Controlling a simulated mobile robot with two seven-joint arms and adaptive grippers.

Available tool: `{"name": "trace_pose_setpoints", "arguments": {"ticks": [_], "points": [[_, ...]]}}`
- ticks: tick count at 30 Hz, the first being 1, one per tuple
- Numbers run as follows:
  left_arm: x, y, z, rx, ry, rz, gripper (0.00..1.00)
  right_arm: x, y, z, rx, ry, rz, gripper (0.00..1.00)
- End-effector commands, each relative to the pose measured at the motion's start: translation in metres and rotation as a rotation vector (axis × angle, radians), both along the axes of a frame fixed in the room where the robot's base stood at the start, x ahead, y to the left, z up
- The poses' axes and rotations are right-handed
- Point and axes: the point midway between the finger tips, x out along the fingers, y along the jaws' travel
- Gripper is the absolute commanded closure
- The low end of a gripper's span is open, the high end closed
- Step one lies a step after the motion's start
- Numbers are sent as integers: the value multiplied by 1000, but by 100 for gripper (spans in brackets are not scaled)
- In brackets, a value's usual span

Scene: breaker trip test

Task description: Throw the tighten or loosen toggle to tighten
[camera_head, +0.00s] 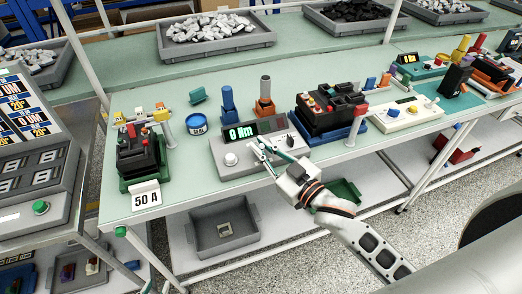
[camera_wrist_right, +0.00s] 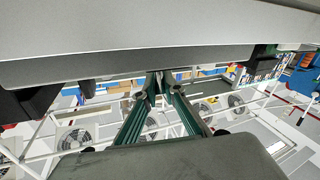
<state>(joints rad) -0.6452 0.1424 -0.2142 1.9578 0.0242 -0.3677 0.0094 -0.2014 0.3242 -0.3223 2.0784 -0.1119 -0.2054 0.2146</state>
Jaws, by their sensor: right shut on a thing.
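A grey torque unit (camera_head: 243,168) with a "0 Nm" display (camera_head: 240,132) stands at the front edge of the bench. A white round knob (camera_head: 231,159) is on its left front. My right gripper (camera_head: 259,149) reaches in from the lower right, with its green fingers over the front panel of the unit. In the right wrist view its fingertips (camera_wrist_right: 157,84) come close together against the grey housing (camera_wrist_right: 140,58), on a small part that looks like the toggle. The toggle is mostly hidden by the fingers, so its position cannot be read. My left gripper is out of view.
A breaker on a green base (camera_head: 140,158) with a "50 A" card (camera_head: 146,197) stands left. A blue tape roll (camera_head: 196,124) and blue and orange tools (camera_head: 264,100) stand behind the unit. A breaker on a blue base (camera_head: 330,110) is close on the right.

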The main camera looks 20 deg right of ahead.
Motion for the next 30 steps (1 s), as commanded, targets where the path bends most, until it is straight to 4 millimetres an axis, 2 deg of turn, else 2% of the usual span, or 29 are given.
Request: {"name": "trace_pose_setpoints", "arguments": {"ticks": [4, 15, 16, 17, 30], "points": [[-4, 0, -7, 1, 10, 1, 73, -1, 0, -2, -3, -12, 0, 100], [-1, 0, -2, -3, 0, 3, 73, -1, 1, -1, -2, -14, 1, 100], [-1, 0, -1, -3, -2, 4, 73, -1, 1, -1, -2, -14, 1, 83], [0, 0, -1, -3, -2, 4, 73, -1, 1, -1, -1, -13, 1, 75], [-2, 1, -3, 0, 3, 4, 73, -4, -1, -1, 0, -14, 1, 73]]}}
